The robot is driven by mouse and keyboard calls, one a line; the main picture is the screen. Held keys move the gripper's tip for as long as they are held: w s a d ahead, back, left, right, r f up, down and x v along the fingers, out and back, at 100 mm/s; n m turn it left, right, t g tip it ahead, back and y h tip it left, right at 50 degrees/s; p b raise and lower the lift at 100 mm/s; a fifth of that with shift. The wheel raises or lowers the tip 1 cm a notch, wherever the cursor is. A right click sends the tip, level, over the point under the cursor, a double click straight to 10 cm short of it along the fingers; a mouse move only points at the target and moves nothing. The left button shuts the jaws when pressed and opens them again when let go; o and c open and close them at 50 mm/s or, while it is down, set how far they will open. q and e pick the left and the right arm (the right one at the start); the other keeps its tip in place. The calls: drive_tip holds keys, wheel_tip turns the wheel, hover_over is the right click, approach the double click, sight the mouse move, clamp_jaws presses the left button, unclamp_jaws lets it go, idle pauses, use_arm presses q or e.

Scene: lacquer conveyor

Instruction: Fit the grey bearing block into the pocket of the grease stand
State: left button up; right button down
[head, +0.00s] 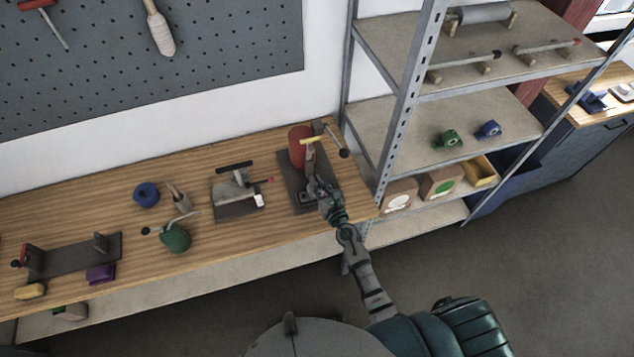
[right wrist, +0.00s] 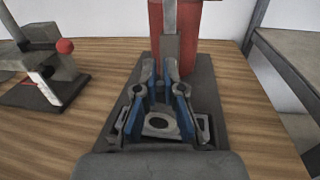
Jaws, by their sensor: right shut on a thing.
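The grease stand (head: 288,184) is a dark base plate with a red cylinder at its back, near the right end of the wooden bench. My right gripper (head: 316,186) is over its front part, with the arm coming in from the lower right. In the right wrist view the gripper (right wrist: 162,82) has its blue-lined fingers close together. A grey piece with a round hole, seemingly the bearing block (right wrist: 160,134), shows between the fingers. The pocket is largely hidden by the gripper, and I cannot tell whether the block is seated. My left gripper is not in view.
A grey upright (right wrist: 169,45) stands right beyond the fingertips, before the red cylinder (right wrist: 200,45). A grey fixture with a red knob (head: 236,193) is left of the stand. A metal shelf (head: 450,135) rises close on the right. Bare bench lies between stand and fixture.

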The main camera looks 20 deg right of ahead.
drive_tip(key=shift+f, duration=0.35)
drive_tip(key=c, duration=1.2)
unclamp_jaws()
drive_tip(key=shift+r, duration=0.1)
drive_tip(key=s, duration=0.3)
drive_tip(key=s+d, duration=0.1)
drive_tip(key=s, duration=0.3)
drive_tip(key=s+d, duration=0.1)
drive_tip(key=s, duration=0.3)
drive_tip(key=shift+d, duration=0.15)
drive_tip(key=shift+s+d, duration=0.1)
drive_tip(key=shift+s, duration=0.3)
